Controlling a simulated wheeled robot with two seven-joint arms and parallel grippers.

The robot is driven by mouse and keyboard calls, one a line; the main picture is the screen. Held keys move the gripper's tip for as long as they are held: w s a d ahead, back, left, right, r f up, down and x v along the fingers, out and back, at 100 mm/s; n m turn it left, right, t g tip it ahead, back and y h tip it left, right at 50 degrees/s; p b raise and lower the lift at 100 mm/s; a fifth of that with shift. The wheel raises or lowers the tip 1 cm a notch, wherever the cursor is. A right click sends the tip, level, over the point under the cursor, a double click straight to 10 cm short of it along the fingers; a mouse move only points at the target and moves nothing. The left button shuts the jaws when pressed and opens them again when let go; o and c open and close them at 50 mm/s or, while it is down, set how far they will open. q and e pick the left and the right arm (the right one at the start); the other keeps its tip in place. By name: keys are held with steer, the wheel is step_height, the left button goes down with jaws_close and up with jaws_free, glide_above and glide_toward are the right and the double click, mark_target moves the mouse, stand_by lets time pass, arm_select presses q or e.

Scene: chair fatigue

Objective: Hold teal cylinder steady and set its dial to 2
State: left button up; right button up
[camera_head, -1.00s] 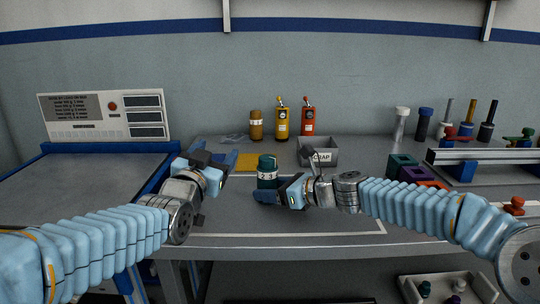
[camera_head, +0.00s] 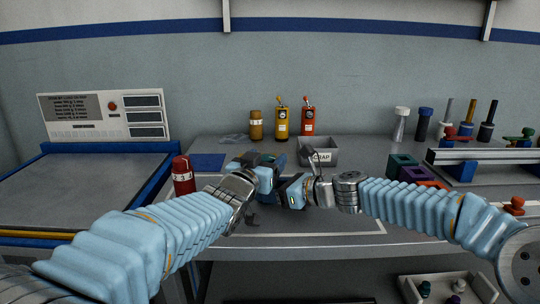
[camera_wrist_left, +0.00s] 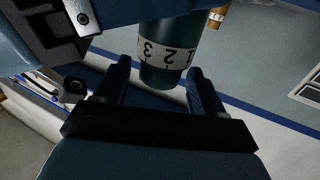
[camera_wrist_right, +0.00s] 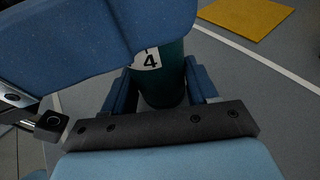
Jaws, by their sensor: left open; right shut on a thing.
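The teal cylinder (camera_head: 268,158) stands mid-table, mostly hidden behind my left gripper in the head view. In the left wrist view its lower teal body (camera_wrist_left: 163,78) sits between the open fingers, and its white number band (camera_wrist_left: 165,52) shows 3, 2 and 1. My left gripper (camera_head: 264,172) is open around it, with gaps beside the cylinder. My right gripper (camera_head: 284,188) is shut on the teal cylinder from the right. The right wrist view shows the cylinder (camera_wrist_right: 163,88) between those fingers, with a 4 on its band. Any dial mark is not clearly visible.
A red numbered cylinder (camera_head: 183,176) stands left of my left gripper near a blue mat (camera_head: 207,161). Behind are the grey scrap bin (camera_head: 318,150), and yellow (camera_head: 281,122) and orange-red (camera_head: 307,121) bottles. A yellow mat (camera_wrist_right: 250,14) shows in the right wrist view.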

mark_target(270, 155)
arm_select(q)
steer(key=shift+x, duration=1.55)
steer(key=c, duration=1)
steer(key=shift+a+f, duration=0.1)
